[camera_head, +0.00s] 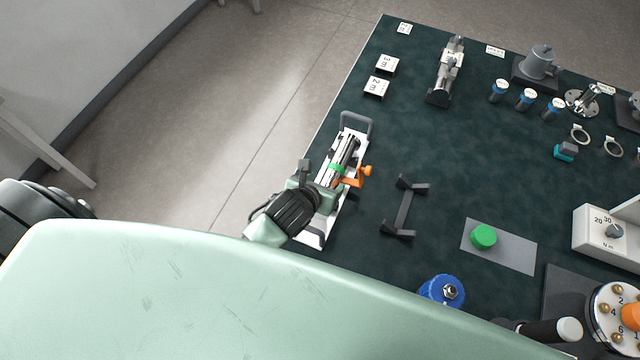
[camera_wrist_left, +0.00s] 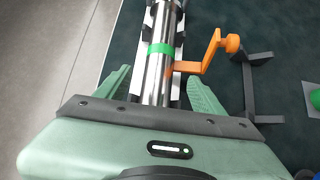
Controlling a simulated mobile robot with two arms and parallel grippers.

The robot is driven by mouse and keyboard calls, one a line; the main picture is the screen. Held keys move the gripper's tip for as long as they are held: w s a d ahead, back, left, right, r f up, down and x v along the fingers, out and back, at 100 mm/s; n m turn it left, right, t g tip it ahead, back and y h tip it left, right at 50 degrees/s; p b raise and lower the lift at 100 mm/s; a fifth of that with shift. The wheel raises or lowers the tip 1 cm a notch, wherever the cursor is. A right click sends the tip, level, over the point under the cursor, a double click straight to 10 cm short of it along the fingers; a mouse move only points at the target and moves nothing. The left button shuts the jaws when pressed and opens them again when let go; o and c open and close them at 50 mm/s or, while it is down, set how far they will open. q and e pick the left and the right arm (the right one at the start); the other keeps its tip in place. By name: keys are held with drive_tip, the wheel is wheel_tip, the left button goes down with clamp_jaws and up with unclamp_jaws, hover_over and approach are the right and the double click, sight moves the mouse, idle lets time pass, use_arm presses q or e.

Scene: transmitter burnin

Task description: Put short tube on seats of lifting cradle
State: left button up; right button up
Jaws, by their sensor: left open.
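A silver tube with a green band (camera_head: 338,168) lies lengthwise along a white frame (camera_head: 312,238) with a grey handle at its far end. The tube also shows in the left wrist view (camera_wrist_left: 155,75). An orange crank (camera_head: 362,176) sticks out to the right beside the tube. My left gripper (camera_head: 322,187) is open over the near part of the tube. In the left wrist view its green fingers (camera_wrist_left: 162,80) stand on either side of the tube, apart from it. The tube's near end is hidden by the gripper. My right gripper is not in view.
A dark stand with two raised ends (camera_head: 405,208) is right of the white frame. A green knob (camera_head: 483,236) sits on a grey plate, with a blue round part (camera_head: 442,290) nearer. Blue-banded cylinders and metal fixtures stand farther back. The mat between has free room.

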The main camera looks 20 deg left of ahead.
use_arm(q)
drive_tip(key=shift+v, duration=1.5)
